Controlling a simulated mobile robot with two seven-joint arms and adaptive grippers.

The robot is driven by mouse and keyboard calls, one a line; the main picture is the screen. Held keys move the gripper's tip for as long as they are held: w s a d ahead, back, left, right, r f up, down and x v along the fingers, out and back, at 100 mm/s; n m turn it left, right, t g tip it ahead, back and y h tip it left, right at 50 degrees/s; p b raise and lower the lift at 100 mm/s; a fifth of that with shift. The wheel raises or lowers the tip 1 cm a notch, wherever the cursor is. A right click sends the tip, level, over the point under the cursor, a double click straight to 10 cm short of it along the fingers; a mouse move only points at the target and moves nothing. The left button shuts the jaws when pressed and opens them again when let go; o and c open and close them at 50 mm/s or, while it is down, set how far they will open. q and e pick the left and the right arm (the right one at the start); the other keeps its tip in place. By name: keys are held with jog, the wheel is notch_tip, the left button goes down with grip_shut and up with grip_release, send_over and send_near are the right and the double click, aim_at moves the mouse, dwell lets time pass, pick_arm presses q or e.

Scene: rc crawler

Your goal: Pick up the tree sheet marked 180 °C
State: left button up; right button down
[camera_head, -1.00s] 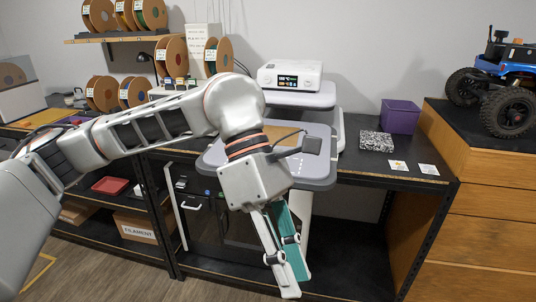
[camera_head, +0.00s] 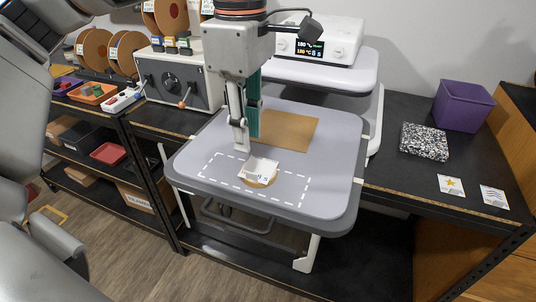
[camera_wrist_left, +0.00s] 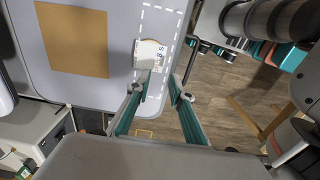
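A small white sheet with dark print (camera_head: 257,167) lies on a round tan piece (camera_head: 261,183) inside the dashed outline of the grey press plate (camera_head: 335,205). It also shows in the left wrist view (camera_wrist_left: 151,50). I read "8 S" on it; a tree or 180 °C is too small to make out. The press display (camera_head: 309,47) reads 180 °C. My left gripper (camera_head: 246,146) points down just behind and left of the sheet, its teal fingers apart in the left wrist view (camera_wrist_left: 158,88). Contact with the sheet is unclear. My right gripper is not in view.
A brown square sheet (camera_head: 290,131) lies behind on the plate. At right are a purple bin (camera_head: 463,105), a speckled block (camera_head: 424,142), a star card (camera_head: 451,187) and a wave card (camera_head: 494,198). A grey machine (camera_head: 177,80) stands left of the plate.

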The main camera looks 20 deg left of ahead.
aim_at(248, 172)
pick_arm(q)
jog(key=f, duration=0.7)
jog(key=shift+s+f+b, duration=0.3)
jog(key=shift+s, duration=0.05)
grip_shut()
